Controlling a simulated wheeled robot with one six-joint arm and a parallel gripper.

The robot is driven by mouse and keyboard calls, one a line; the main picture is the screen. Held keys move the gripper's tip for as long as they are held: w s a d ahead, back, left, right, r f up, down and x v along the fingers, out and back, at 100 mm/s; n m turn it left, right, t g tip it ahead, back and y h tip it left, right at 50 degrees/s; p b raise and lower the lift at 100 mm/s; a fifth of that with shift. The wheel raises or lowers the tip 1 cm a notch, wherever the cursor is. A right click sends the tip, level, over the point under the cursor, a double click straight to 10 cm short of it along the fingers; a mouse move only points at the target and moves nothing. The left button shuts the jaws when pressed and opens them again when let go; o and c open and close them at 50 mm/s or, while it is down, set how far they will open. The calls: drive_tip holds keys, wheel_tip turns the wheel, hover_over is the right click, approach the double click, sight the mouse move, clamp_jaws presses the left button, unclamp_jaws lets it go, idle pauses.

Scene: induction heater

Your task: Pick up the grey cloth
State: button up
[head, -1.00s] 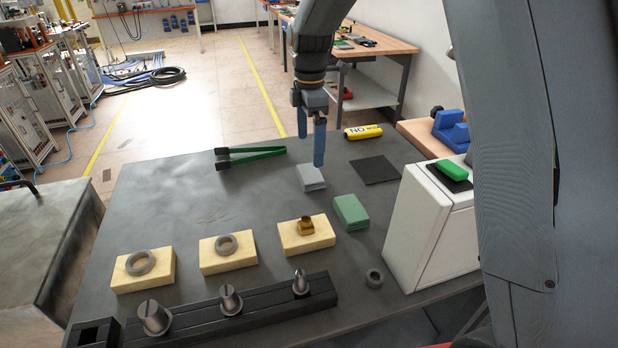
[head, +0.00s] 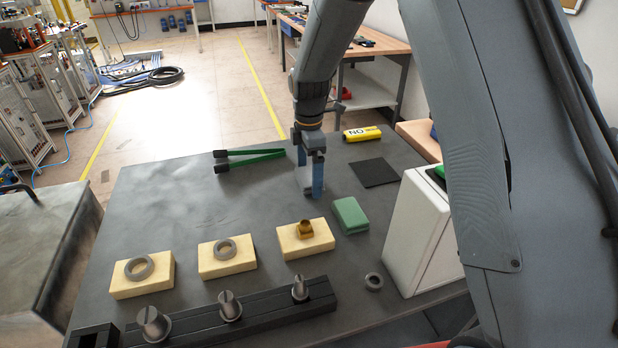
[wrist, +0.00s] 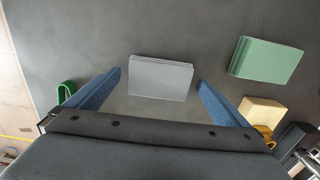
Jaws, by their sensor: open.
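The grey cloth (wrist: 160,78) is a flat, folded light-grey block lying on the dark table. In the wrist view it lies just beyond and between the two blue fingers of my gripper (wrist: 158,92), with a gap on either side. In the head view my gripper (head: 311,178) is above the cloth and hides most of it; only a pale bit of the cloth (head: 301,177) shows beside the fingers. My gripper is open and empty. I cannot tell its exact height over the cloth.
A green folded block (head: 350,214) lies right of the cloth. Green-handled tongs (head: 250,157) lie behind left, a black mat (head: 374,172) to the right. Yellow blocks (head: 305,240) with rings and a black rail (head: 262,318) stand in front. A white box (head: 424,232) stands right.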

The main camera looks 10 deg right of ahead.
sight(309, 175)
drive_tip(key=c, duration=1.2)
wheel_tip(309, 175, up, 10)
drive_tip(key=shift+r+b, duration=0.1)
drive_tip(key=shift+b, duration=1)
drive_tip(key=shift+o, duration=1.4)
drive_tip(key=shift+c, duration=0.5)
